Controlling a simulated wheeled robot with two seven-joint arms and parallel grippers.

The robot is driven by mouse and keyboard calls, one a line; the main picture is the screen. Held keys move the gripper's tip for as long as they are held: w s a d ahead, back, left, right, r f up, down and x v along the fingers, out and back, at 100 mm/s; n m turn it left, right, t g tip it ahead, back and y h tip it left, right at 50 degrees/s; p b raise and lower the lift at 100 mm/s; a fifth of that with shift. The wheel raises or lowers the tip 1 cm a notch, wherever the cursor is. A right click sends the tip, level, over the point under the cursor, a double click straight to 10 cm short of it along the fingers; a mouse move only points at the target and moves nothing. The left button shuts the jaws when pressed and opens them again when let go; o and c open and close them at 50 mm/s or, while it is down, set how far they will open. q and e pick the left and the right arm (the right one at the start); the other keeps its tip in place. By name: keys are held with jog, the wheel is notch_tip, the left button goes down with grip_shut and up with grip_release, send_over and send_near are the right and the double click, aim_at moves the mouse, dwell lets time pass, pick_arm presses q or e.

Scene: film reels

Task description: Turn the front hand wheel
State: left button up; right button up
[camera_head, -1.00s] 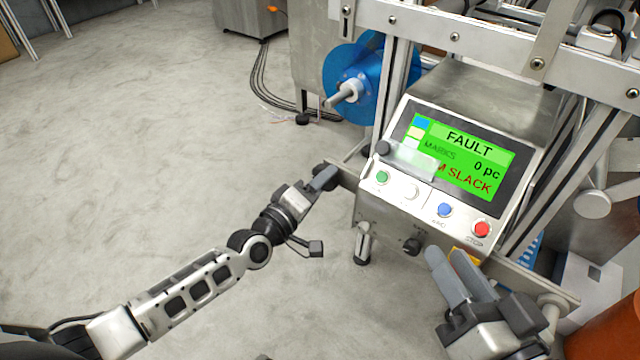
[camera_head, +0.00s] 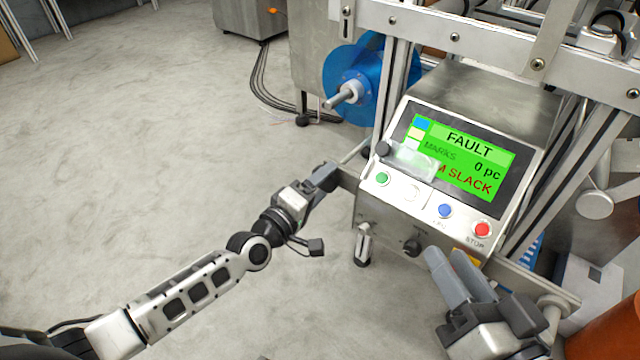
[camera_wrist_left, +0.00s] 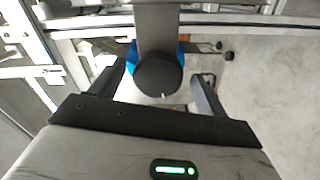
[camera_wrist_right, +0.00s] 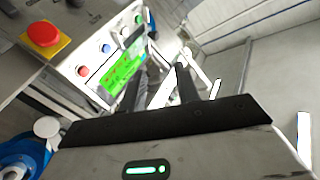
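A black round hand wheel (camera_wrist_left: 158,75) sits on the end of a grey bar in the left wrist view. A small white mark shows at its lower rim. In the head view the gripper largely hides this wheel. My right gripper (camera_head: 462,262) is open and empty in front of the control panel, below the red stop button (camera_head: 482,229).
The control panel (camera_head: 519,205) has a green screen (camera_head: 460,150) reading FAULT and SLACK, and several buttons. A blue reel (camera_head: 350,75) is behind. The floor at left is clear.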

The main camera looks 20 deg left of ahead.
pick_arm(q)
jog(key=p+v, duration=0.3)
jog(key=v, duration=1.3)
jog(key=shift+p, duration=0.3)
pick_arm(e)
jog(key=shift+s+d+f+n+g+h, duration=0.1)
jog(key=shift+d+f+n+g+h, duration=0.4)
jog(key=shift+f+n+h, duration=0.2)
pick_arm(q)
jog(key=shift+r, duration=0.1)
pick_arm(e)
jog(key=shift+a+r, duration=0.1)
